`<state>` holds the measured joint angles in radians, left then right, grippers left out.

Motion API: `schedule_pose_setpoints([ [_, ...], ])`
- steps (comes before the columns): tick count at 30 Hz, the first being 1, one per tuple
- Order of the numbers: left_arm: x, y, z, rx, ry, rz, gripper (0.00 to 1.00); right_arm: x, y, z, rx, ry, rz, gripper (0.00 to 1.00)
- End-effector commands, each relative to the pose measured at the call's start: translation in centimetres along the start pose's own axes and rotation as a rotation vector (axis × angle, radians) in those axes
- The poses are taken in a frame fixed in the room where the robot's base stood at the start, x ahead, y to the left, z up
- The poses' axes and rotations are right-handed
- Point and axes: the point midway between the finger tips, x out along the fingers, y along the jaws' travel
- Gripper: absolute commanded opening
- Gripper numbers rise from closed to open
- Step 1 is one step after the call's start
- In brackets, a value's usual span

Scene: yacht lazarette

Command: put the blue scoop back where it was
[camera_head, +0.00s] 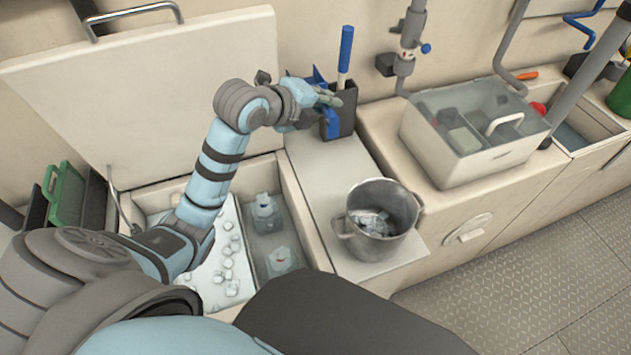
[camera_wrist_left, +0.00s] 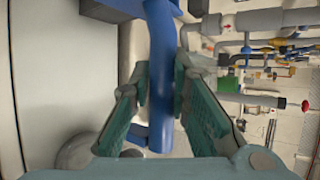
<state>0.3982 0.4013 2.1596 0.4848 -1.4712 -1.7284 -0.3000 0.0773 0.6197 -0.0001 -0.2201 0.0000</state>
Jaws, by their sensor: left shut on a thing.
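The blue scoop (camera_head: 331,124) is at my left gripper (camera_head: 333,98), by the dark holder (camera_head: 347,112) on the back of the white counter. In the left wrist view, the blue handle (camera_wrist_left: 160,60) runs between the two teal fingers, which are shut on it. The gripper hides much of the scoop in the head view. I cannot tell whether any of the scoop is inside the holder or just in front of it. My right gripper is not in view.
A blue-handled tool (camera_head: 345,50) stands upright in the holder. A metal pot (camera_head: 352,238) with ice stands nearer on the counter. The open ice bin (camera_head: 290,190) lies under my left arm, its lid (camera_head: 150,75) raised behind. A grey tub (camera_head: 430,155) stands right.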

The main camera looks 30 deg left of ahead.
Motion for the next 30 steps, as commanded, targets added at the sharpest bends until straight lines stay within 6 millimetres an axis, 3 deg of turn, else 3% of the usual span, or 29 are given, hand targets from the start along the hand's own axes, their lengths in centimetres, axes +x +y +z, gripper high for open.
schedule_pose_setpoints([
  [5,1.8,3.0,-0.8,-0.002,0.001,0.004,0.0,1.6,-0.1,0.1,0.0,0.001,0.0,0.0],
  [12,6.6,10.7,-2.9,-0.002,0.002,0.005,0.0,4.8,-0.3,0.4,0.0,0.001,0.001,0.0],
  [15,7.8,12.5,-3.4,-0.001,0.001,0.002,0.0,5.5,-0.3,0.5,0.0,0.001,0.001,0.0],
  [25,10.5,16.7,-4.5,-0.001,0.0,0.001,0.0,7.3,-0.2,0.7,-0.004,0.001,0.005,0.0],
  [30,10.4,16.6,-4.5,0.001,-0.001,0.0,0.0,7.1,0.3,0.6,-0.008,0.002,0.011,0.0],
])
